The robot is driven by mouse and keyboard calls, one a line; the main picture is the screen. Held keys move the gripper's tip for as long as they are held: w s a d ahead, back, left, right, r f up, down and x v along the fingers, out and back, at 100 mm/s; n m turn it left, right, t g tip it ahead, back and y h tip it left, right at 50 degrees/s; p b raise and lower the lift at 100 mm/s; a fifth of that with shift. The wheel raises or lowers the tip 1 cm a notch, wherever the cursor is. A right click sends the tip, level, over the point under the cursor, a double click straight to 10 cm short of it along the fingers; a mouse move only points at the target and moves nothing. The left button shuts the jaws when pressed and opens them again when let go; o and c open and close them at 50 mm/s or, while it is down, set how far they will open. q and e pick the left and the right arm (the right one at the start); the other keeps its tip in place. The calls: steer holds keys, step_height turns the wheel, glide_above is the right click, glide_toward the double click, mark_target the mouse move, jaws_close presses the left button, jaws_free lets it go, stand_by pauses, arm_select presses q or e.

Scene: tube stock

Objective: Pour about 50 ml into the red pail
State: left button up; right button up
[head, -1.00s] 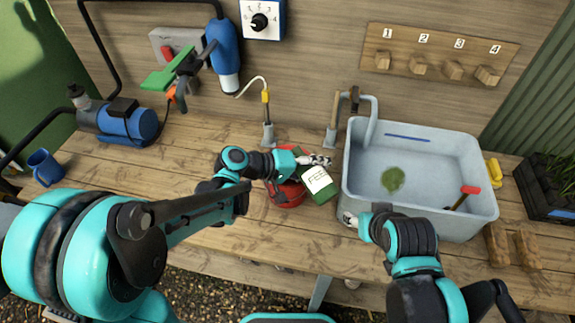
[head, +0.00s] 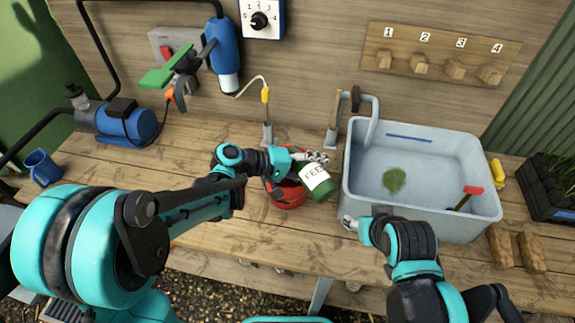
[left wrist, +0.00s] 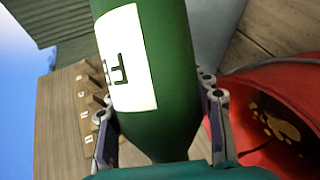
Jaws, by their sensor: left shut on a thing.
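My left gripper (head: 312,158) is shut on a green bottle (head: 319,202) with a white label whose visible letters read "FEE". The bottle is tilted, its broad end at the lower right in the head view; its mouth is hidden. In the left wrist view the bottle (left wrist: 172,60) lies between both fingers. The red pail (head: 288,200) stands on the bench below the gripper, partly covered by it. The pail's inside (left wrist: 285,125) shows a tan patch in the left wrist view. My right gripper (head: 349,222) is beside the basin's front left corner; its jaws are too small to read.
A grey basin (head: 352,190) stands right of the pail, with a green patch and a red-ended tool (head: 470,192) in it. A thin spout (head: 267,120) rises behind the pail. A blue mug (head: 43,168) stands far left. The bench left of the pail is mostly clear.

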arm_select(q)
steer(key=shift+s+d, duration=0.25)
steer(key=shift+s, duration=0.15)
steer(key=shift+s+d+b, duration=0.1)
steer(key=shift+b, duration=0.2)
stand_by(1.2)
steer(key=m+p, duration=0.1)
steer(key=p, duration=0.1)
steer(key=s+r+t+y+p, duration=0.1)
steer(key=shift+d+r+m+p, duration=0.25)
steer(key=shift+d+m+p, duration=0.05)
steer(key=shift+m+p, duration=0.1)
steer(key=shift+a+f+m+t+y, duration=0.15)
steer(key=shift+m+t+y, duration=0.15)
steer(key=shift+f+b, duration=0.25)
steer(key=shift+b, duration=0.1)
steer(key=shift+w+a+f+m+t+y, duration=0.2)
steer(key=shift+w+f+m+t+y, duration=0.1)
steer(key=shift+w+f+m+t, duration=0.15)
